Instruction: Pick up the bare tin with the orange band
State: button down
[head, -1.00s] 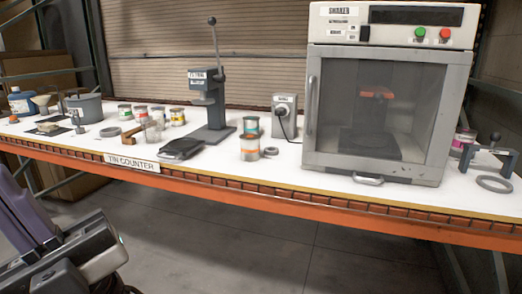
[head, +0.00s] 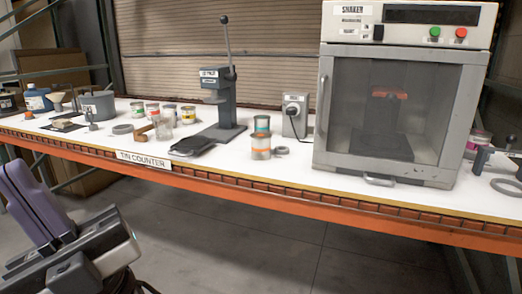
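The bare metal tin with the orange band (head: 261,147) stands upright on the white counter (head: 222,160), near its front edge. A similar tin with a teal band (head: 262,125) stands just behind it and is partly hidden by it. Parts of my arm show at the lower left, in front of and below the counter, well apart from the tin.
A lever press (head: 220,105) and a flat black device (head: 192,146) stand left of the tin. A grey ring (head: 281,150), a grey box with a dial (head: 295,115) and the large shaker cabinet (head: 395,115) are to its right. Several labelled tins stand farther left.

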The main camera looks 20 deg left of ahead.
aim_at(260, 149)
jog(key=i+j, duration=0.15)
jog(key=j, duration=0.15)
jog(key=i+j, duration=0.1)
jog(key=j, duration=0.2)
jog(key=i+j, duration=0.15)
jog(key=j, duration=0.15)
jog(key=i+j, duration=0.8)
